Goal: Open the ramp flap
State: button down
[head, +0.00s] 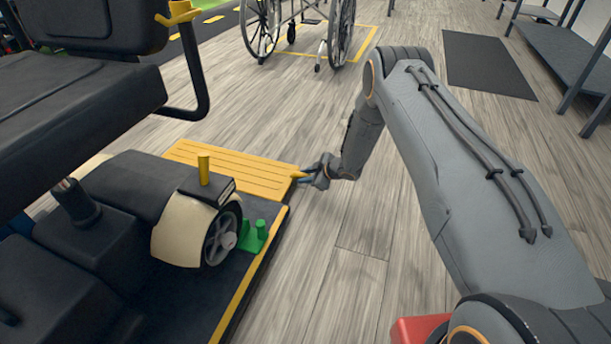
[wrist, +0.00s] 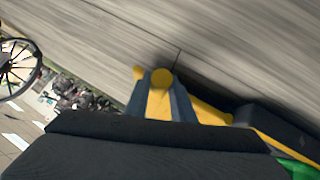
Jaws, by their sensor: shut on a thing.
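The ramp flap (head: 232,172) is a yellow ribbed panel at the far end of a dark platform (head: 262,268) with a yellow edge stripe. In the head view it looks low and close to the floor. A yellow tab or handle (head: 298,174) sticks out from its right side. My gripper (head: 312,178) is at that handle, shut on it. In the wrist view the yellow handle (wrist: 160,80) shows between the two fingers, with its round end toward the floor. Part of the flap is hidden there behind a dark shape in front.
A scooter with a dark seat (head: 75,95) and grey wheel (head: 222,235) stands on the platform, beside a green block (head: 258,235). A wheelchair (head: 300,30) stands beyond. A dark mat (head: 487,65) and shelf (head: 565,60) are at right.

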jog(key=shift+w+a, duration=0.1)
jog(key=shift+a, duration=0.05)
jog(key=c, duration=1.5)
grip_release()
jog(key=shift+c, duration=0.2)
jog(key=shift+d, duration=0.2)
jog(key=p+v, duration=0.4)
jog(key=v, duration=0.3)
jog(key=shift+s+d+r, duration=0.15)
jog(key=shift+s+r, duration=0.05)
jog(key=shift+s, duration=0.05)
